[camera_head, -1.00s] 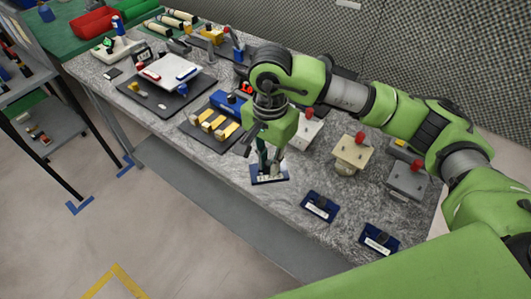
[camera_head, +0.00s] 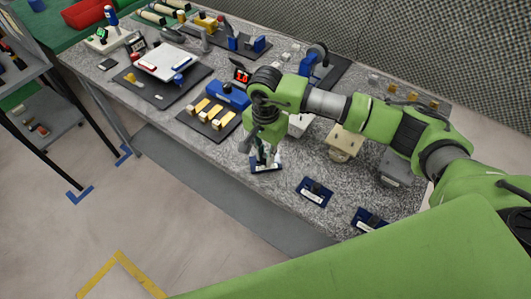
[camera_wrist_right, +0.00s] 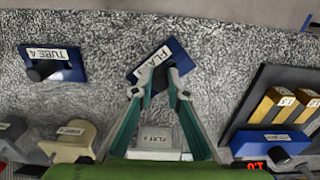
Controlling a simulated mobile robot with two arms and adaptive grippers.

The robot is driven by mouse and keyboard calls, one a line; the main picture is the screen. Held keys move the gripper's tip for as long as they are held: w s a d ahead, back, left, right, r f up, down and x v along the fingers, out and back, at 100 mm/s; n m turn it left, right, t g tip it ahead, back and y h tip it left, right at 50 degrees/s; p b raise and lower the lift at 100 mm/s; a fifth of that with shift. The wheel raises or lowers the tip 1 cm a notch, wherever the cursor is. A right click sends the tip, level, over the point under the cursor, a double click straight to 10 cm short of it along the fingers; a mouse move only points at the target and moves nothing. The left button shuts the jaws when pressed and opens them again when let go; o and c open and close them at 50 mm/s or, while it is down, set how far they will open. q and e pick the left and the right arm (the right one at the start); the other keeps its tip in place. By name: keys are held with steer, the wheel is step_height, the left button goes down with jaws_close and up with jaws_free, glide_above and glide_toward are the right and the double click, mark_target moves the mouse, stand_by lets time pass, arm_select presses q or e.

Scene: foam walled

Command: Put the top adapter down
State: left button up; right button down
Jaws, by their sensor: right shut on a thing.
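My right gripper (camera_head: 264,150) is shut on a small blue adapter plate (camera_head: 266,167) by its dark knob, close to the front edge of the stone bench. In the right wrist view the fingertips (camera_wrist_right: 160,82) meet at the knob of this blue plate (camera_wrist_right: 178,54), whose white label starts "FLA"; the fingers hide part of it. The plate sits turned at an angle in that view. I cannot tell whether it touches the bench or hangs slightly above. A second blue adapter (camera_head: 315,192), labelled "TUBE 4" in the wrist view (camera_wrist_right: 56,62), lies nearby. My left gripper is out of view.
Another blue adapter (camera_head: 370,220) lies further right along the front edge. A beige block (camera_head: 345,143) stands behind them. A dark tray with yellow blocks (camera_head: 214,116) is left of the gripper. Speckled bench (camera_head: 288,208) is bare between the adapters.

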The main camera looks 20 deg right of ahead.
mark_target(265, 155)
steer(key=shift+f, duration=0.2)
steer(key=c, duration=2)
jaws_free()
steer(key=shift+r, duration=0.1)
steer(key=shift+r, duration=0.2)
steer(key=shift+r+b, duration=1.5)
steer(key=shift+r, duration=4.45)
